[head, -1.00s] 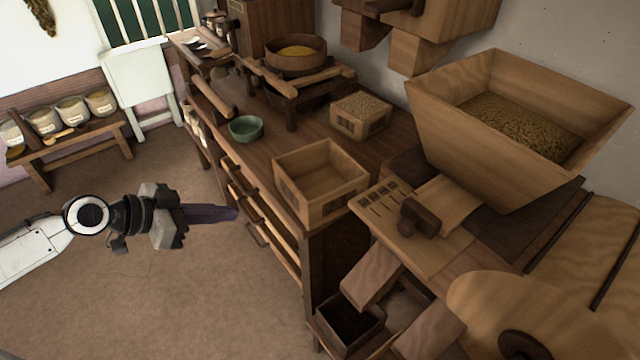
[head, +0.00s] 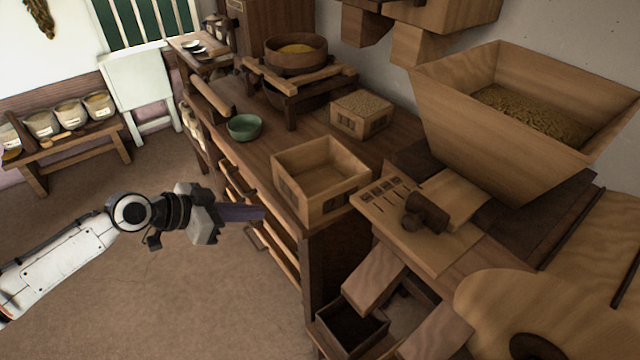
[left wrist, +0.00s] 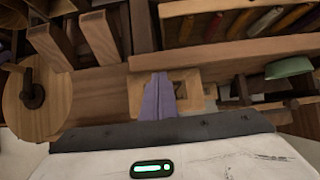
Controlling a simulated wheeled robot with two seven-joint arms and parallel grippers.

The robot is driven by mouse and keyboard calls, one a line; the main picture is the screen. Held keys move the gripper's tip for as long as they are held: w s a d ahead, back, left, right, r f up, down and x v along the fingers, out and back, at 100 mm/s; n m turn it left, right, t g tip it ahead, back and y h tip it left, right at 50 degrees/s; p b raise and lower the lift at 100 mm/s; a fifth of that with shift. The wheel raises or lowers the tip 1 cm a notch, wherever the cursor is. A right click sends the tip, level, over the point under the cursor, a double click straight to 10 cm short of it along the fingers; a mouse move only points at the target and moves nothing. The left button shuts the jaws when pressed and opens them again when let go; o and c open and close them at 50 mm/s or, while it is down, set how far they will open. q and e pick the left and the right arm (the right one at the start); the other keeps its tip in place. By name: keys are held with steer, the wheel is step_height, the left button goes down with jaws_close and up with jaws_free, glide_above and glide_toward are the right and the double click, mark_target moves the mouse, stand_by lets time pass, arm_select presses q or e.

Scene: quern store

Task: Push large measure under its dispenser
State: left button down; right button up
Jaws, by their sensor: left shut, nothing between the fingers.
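The large measure appears to be the open, empty wooden box (head: 306,207) standing upright on the counter's front part. In the left wrist view, the fingers (left wrist: 158,98) overlap the open box (left wrist: 187,88). My right gripper is out of view.
A green bowl (head: 244,127) stands left of the measure on the counter (head: 285,155). A slotted board with a dark mallet-like piece (head: 427,213) and a grain-filled hopper (head: 530,110) are on the right. Open drawers (head: 270,250) jut out below.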

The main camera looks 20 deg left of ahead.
mark_target(289, 189)
arm_select(q)
steer(key=shift+w+d, duration=0.65)
steer(key=shift+w, duration=0.3)
steer(key=shift+w+d, duration=0.7)
steer(key=shift+w, duration=0.2)
steer(key=shift+w+d, duration=0.65)
steer(key=shift+w, duration=0.3)
steer(key=shift+s, duration=0.1)
steer(key=shift+w+d, duration=0.2)
steer(key=shift+w, duration=0.05)
steer(key=shift+w+d+b, duration=0.35)
steer(key=shift+w+d, duration=1)
steer(key=shift+w, duration=0.15)
